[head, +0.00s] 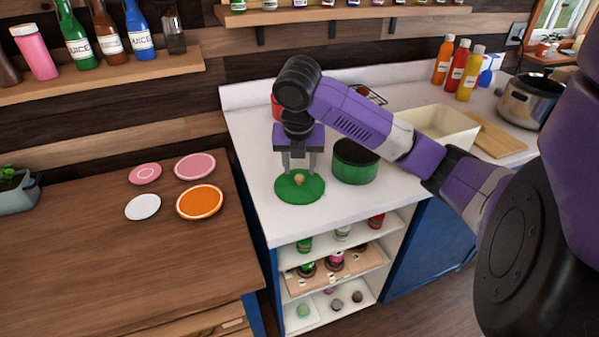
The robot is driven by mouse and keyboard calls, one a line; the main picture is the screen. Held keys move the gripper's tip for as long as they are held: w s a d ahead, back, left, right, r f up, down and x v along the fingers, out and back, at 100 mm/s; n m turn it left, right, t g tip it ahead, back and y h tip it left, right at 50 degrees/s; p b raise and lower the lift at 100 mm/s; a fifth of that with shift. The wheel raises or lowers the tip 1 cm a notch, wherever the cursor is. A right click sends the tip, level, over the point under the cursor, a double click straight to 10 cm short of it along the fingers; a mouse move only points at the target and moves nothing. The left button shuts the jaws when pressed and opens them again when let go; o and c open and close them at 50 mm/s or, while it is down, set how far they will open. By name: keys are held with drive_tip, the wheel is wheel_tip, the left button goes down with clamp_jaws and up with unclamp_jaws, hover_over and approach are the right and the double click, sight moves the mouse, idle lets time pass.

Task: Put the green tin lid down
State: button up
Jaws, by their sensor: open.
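The green tin lid (300,191) is a flat green disc with a small tan knob (299,179) at its middle. It appears to lie flat on the white counter, near the front edge. My gripper (299,172) points down over the lid, with its two fingers apart on either side of the knob. Whether the fingertips touch the knob is too small to tell. The green tin (354,168) stands open, with a dark inside, just right of the lid.
A red container (277,106) and a wire rack (370,95) are behind my gripper. A cream bin (440,128), a cutting board (498,139), a steel pot (529,101) and bottles stand to the right. Plates lie on the lower wooden counter (120,260) at left.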

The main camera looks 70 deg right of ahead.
sight(299, 193)
drive_tip(key=v, duration=0.8)
drive_tip(key=shift+r+p, duration=0.2)
drive_tip(key=shift+p, duration=0.25)
drive_tip(key=shift+a, duration=0.2)
